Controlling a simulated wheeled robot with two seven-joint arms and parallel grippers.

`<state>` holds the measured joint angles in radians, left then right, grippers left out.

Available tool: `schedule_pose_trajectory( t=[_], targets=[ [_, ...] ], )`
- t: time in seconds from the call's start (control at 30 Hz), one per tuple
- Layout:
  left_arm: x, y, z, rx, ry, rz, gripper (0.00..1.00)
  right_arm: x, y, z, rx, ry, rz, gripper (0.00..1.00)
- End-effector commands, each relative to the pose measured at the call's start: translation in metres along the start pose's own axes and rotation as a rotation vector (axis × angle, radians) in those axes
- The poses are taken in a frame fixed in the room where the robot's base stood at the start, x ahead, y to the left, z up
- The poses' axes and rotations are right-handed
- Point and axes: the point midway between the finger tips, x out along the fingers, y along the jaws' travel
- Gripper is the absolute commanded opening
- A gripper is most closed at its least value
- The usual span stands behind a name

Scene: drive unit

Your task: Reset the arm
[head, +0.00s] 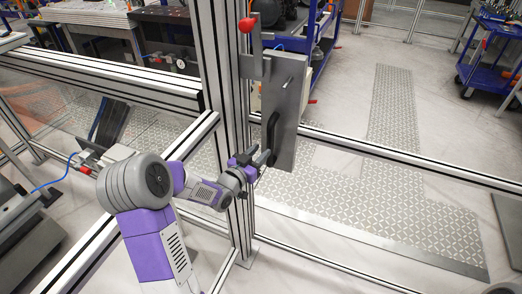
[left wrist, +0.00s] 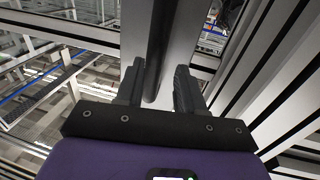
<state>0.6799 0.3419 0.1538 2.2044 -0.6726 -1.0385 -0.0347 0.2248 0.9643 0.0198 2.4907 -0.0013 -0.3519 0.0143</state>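My left gripper (head: 262,157) is beside the lower end of a black handle (head: 271,131) on a grey upright metal panel (head: 291,100) fixed to an aluminium post. In the left wrist view my left gripper (left wrist: 158,85) has its two dark fingers apart. The dark bar of the handle (left wrist: 158,45) shows between and beyond the fingers, closer to the left finger. A gap shows to the right finger; I cannot tell whether the left finger touches the bar. My right gripper is not in view.
A tall aluminium post (head: 226,100) with a red knob (head: 247,25) stands just left of the panel. Aluminium rails (head: 400,158) run at both sides. Blue carts (head: 490,50) stand further back. Patterned floor plates (head: 390,110) lie beyond the rail.

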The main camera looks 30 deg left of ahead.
Motion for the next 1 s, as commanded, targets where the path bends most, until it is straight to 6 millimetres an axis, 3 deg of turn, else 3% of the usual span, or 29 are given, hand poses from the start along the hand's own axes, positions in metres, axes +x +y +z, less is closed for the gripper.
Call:
schedule_pose_trajectory(
  t=[0.37, 0.47, 0.53, 0.67, 0.77, 0.87, 1.0],
  targets=[
    [0.001, 0.001, 0.001, -0.001, -0.001, 0.002, 0.38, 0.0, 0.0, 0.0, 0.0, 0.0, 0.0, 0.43],
    [0.001, 0.005, 0.009, -0.016, -0.024, 0.004, 0.38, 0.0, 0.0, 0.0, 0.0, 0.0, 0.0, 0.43],
    [0.002, 0.013, 0.025, -0.046, -0.067, 0.007, 0.38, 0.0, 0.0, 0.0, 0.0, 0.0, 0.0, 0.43],
    [0.0, 0.042, 0.079, -0.142, -0.222, 0.019, 0.38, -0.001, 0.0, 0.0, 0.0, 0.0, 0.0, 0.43],
    [-0.011, 0.075, 0.132, -0.229, -0.39, 0.034, 0.38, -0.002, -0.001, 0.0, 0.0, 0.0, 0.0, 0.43],
    [-0.033, 0.113, 0.185, -0.309, -0.58, 0.049, 0.38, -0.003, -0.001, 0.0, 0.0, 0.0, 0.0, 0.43],
    [-0.087, 0.172, 0.254, -0.403, -0.883, 0.073, 0.38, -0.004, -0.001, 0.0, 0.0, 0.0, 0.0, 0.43]
  ],
)
